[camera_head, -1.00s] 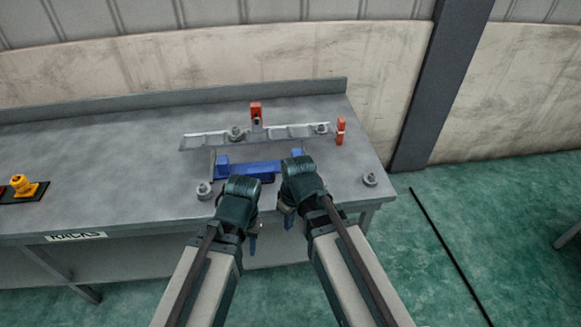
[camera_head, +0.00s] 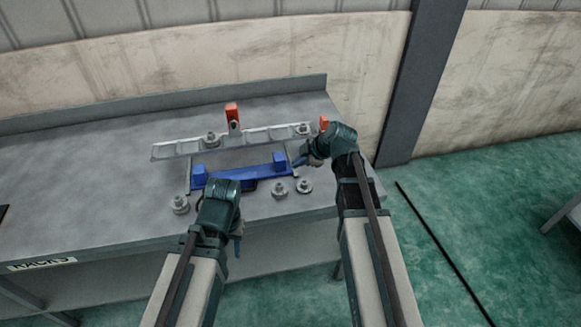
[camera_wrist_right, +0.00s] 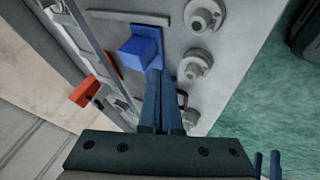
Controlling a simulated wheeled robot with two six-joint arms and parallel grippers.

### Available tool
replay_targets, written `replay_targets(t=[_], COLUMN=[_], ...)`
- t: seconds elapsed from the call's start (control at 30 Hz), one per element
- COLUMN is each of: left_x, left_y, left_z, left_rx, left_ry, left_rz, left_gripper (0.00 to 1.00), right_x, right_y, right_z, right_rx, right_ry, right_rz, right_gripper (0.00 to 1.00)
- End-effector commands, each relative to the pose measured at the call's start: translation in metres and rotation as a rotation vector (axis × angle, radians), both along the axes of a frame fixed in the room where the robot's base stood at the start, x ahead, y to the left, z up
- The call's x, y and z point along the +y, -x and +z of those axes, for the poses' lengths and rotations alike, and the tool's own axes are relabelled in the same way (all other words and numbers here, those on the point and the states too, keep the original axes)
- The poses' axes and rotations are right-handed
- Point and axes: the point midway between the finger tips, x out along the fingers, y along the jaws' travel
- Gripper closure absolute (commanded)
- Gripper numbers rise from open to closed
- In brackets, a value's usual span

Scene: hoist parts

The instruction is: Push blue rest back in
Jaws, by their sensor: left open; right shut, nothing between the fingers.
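The blue rest (camera_head: 240,176) is a long bar with a raised block near each end, lying on the grey bench in front of a pale slotted rail (camera_head: 180,147). My right gripper (camera_head: 298,162) is shut and empty, with its tips at the rest's right end. In the right wrist view the blue fingers (camera_wrist_right: 158,98) reach close to the rest's blue block (camera_wrist_right: 139,52); I cannot tell whether they touch. My left gripper (camera_head: 238,243) is open and empty, low near the bench's front edge, with its fingers partly hidden by its wrist.
Grey bolts (camera_head: 180,204) and (camera_head: 279,189) stand on the bench in front of the rest. Another sits on the rail (camera_head: 211,140). Red-orange clamps stand behind the rail (camera_head: 232,114) and at its right end (camera_head: 323,122). The bench's left part is clear.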

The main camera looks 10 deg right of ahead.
Motion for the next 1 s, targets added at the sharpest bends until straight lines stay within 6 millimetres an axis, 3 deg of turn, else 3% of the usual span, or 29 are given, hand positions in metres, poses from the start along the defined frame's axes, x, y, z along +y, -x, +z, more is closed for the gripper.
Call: replay_targets(t=[0.6, 1.0], left_x=[0.0, 0.0], left_y=[0.0, 0.0], left_z=[-0.07, -0.077], left_rx=[0.0, 0.0], left_ry=[0.0, 0.0], left_rz=[0.0, 0.0], left_gripper=[0.55, 0.55], right_x=[0.03, 0.037], right_y=[-0.039, -0.045], right_z=[-0.07, -0.077], right_rx=[0.002, 0.001], right_ry=[0.0, 0.0], right_rz=[0.001, -0.001], right_gripper=[1.0, 1.0])
